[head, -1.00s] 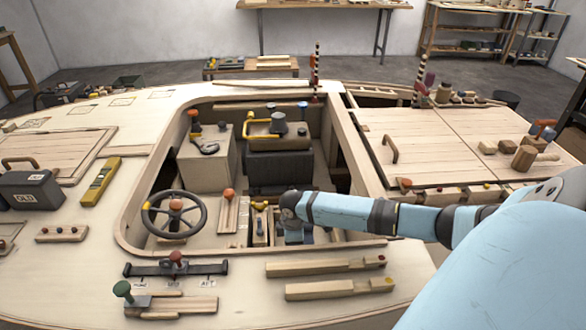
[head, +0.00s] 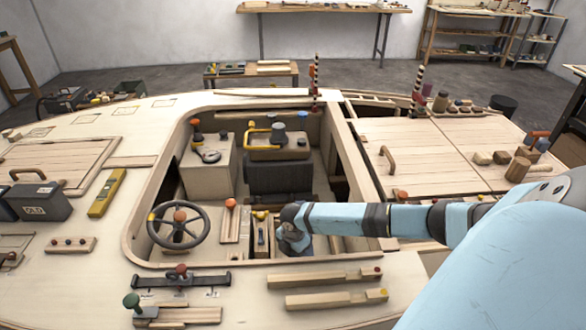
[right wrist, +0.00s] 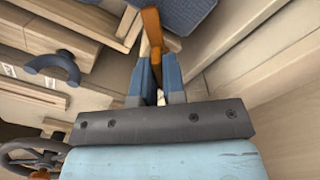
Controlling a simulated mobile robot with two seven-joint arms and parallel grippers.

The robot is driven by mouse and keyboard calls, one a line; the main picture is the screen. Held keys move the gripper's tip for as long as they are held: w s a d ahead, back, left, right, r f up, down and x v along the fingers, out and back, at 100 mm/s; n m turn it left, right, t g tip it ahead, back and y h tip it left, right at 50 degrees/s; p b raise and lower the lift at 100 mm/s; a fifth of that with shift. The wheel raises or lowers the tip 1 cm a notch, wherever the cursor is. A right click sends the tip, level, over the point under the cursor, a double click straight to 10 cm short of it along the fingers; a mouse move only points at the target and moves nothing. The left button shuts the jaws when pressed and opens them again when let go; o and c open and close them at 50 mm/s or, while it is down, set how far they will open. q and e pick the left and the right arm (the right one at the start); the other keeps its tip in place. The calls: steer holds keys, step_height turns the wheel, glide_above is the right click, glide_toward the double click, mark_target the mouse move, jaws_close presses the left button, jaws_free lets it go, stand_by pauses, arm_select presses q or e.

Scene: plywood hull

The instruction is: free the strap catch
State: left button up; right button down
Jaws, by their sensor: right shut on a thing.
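In the right wrist view, my right gripper (right wrist: 158,85) is shut on a narrow orange catch (right wrist: 152,24). The catch runs up from between the blue-grey fingers towards a dark blue-grey surface (right wrist: 180,8) at the top edge. In the head view, my right gripper (head: 294,244) points down into the open cockpit, in front of a dark box-like seat (head: 280,174). My wrist hides its fingertips and the catch in that view. My left gripper is not in view.
The cockpit has a raised wooden rim (head: 130,228). A steering wheel (head: 204,226) is left of my gripper, with an orange-knobbed lever (head: 230,203) between them. Wooden blocks (head: 325,279) lie on the near deck. A pale cabinet (head: 207,172) stands farther back.

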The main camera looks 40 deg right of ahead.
steer(key=n, duration=0.4)
steer(key=shift+n, duration=2.6)
steer(key=c, duration=1.2)
jaws_free()
steer(key=shift+r, duration=0.1)
step_height(320, 180, up, 14)
steer(key=p, duration=0.1)
steer(key=shift+f, duration=0.2)
